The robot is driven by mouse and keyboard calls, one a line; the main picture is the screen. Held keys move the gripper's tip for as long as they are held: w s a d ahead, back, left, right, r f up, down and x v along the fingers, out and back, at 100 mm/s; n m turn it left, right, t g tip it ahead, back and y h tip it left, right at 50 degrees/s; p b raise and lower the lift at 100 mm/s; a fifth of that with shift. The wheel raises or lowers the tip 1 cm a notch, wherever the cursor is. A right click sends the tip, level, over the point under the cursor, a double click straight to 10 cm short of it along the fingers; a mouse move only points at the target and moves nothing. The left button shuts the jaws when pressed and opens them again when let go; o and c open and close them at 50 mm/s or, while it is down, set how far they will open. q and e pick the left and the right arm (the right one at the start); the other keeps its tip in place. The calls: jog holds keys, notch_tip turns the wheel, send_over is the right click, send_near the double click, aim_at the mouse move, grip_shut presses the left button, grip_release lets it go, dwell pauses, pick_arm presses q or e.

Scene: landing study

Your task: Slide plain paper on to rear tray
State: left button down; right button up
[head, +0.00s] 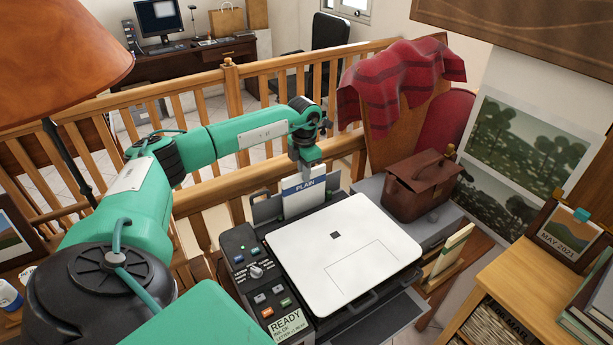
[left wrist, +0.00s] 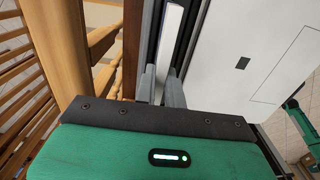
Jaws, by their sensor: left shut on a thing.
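The plain paper (head: 304,198) is a white upright pack with a blue band marked PLAIN. It stands at the rear edge of the printer (head: 345,250), in front of or in the dark rear tray (head: 266,208); I cannot tell how deep its lower edge sits. My left gripper (head: 308,170) is above it, shut on its top edge. In the left wrist view the gripper's two grey fingers (left wrist: 161,90) are on either side of the thin white paper edge (left wrist: 170,38), beside the dark tray slot.
A wooden railing (head: 230,92) runs close behind the printer. A brown leather bag (head: 422,185) stands right of it, by a chair with a red blanket (head: 400,80). An orange lampshade (head: 60,55) hangs at left. The printer's white lid is clear.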

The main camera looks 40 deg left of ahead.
pick_arm(q)
jog(key=shift+f, duration=0.15)
dwell(0.5)
jog(key=c, duration=1.4)
grip_release()
notch_tip(320, 180, up, 14)
jog(key=b, duration=0.4)
jog(key=shift+f, duration=0.2)
